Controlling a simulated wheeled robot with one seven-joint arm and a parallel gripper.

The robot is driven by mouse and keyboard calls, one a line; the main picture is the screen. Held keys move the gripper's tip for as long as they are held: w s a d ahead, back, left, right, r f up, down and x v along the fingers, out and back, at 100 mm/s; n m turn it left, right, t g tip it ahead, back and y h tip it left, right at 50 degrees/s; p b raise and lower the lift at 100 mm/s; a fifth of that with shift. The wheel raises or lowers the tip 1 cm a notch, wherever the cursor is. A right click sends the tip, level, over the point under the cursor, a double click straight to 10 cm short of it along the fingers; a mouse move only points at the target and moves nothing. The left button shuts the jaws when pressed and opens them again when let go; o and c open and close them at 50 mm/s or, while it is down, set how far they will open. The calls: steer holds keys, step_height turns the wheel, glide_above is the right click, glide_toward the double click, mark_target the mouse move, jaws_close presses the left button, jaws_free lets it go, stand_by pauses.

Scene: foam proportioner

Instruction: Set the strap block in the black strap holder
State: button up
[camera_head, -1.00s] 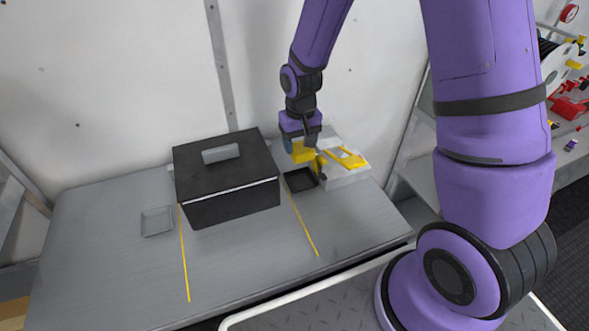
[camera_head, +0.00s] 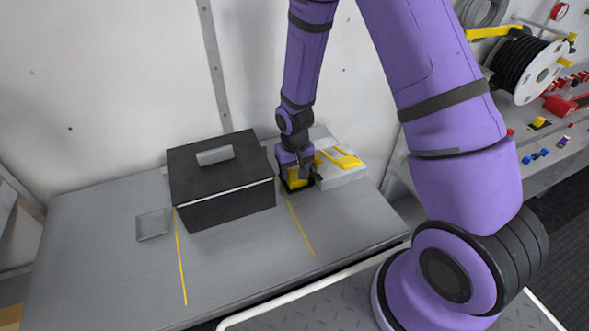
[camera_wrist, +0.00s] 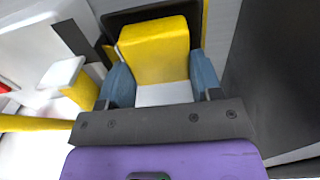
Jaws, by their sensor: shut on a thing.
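The strap block (camera_wrist: 155,50) is yellow with a pale lower face in the wrist view. My gripper (camera_wrist: 162,85) is shut on it, with a blue-grey finger on each side. In the head view the yellow block (camera_head: 297,178) shows under my gripper (camera_head: 297,172), at the black strap holder (camera_head: 309,187). The holder is a small dark tray on the bench, mostly hidden by my gripper and the block. In the wrist view a dark part of the holder (camera_wrist: 125,17) shows just beyond the block. I cannot tell whether the block touches the holder's floor.
A black lidded box (camera_head: 222,180) with a grey handle stands close left of the holder. A white case with yellow parts (camera_head: 342,165) stands close right. A small grey tray (camera_head: 152,224) lies farther left. The bench front (camera_head: 250,255) is clear.

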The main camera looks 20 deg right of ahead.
mark_target(294, 172)
steer(key=shift+f, duration=0.25)
steer(key=o, duration=1)
steer(key=shift+c, duration=0.2)
step_height(294, 172, up, 13)
steer(key=shift+f, duration=0.15)
